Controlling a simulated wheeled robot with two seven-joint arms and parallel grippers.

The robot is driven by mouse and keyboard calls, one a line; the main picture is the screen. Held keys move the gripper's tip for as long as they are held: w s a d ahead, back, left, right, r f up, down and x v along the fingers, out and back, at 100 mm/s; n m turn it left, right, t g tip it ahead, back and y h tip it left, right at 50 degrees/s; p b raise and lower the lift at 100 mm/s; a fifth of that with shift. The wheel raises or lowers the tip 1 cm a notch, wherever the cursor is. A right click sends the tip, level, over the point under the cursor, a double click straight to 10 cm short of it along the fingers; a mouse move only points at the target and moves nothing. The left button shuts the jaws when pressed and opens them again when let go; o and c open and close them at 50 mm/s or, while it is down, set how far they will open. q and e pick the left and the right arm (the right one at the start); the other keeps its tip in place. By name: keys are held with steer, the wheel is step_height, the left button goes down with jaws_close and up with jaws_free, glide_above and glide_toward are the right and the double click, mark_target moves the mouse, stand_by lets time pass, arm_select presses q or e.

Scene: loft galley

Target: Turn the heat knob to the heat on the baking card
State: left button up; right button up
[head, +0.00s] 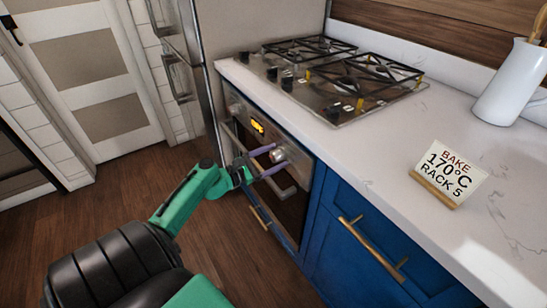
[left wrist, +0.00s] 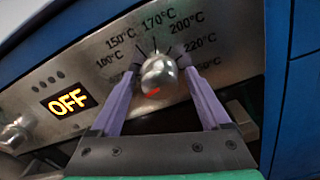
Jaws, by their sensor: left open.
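The round metal heat knob (head: 279,154) is on the oven's front panel. In the left wrist view the knob (left wrist: 160,72) has a red mark low on its face, away from the 170°C label (left wrist: 158,22) above it. The oven display (left wrist: 67,102) reads OFF. My left gripper (head: 281,156) is open, with its purple fingers on either side of the knob; whether they touch it I cannot tell. The baking card (head: 450,172) stands on the counter in a wooden holder and reads BAKE 170°C RACK 5. My right gripper is not in view.
The oven door handle (head: 285,191) runs below the panel. A gas hob (head: 340,110) is set in the white counter (head: 390,150) above. Blue cabinets (head: 345,245) stand to the right, and a white jug (head: 510,85) is at the back. Another knob (left wrist: 15,132) is left of the display.

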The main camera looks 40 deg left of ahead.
arm_select(q)
jaws_close()
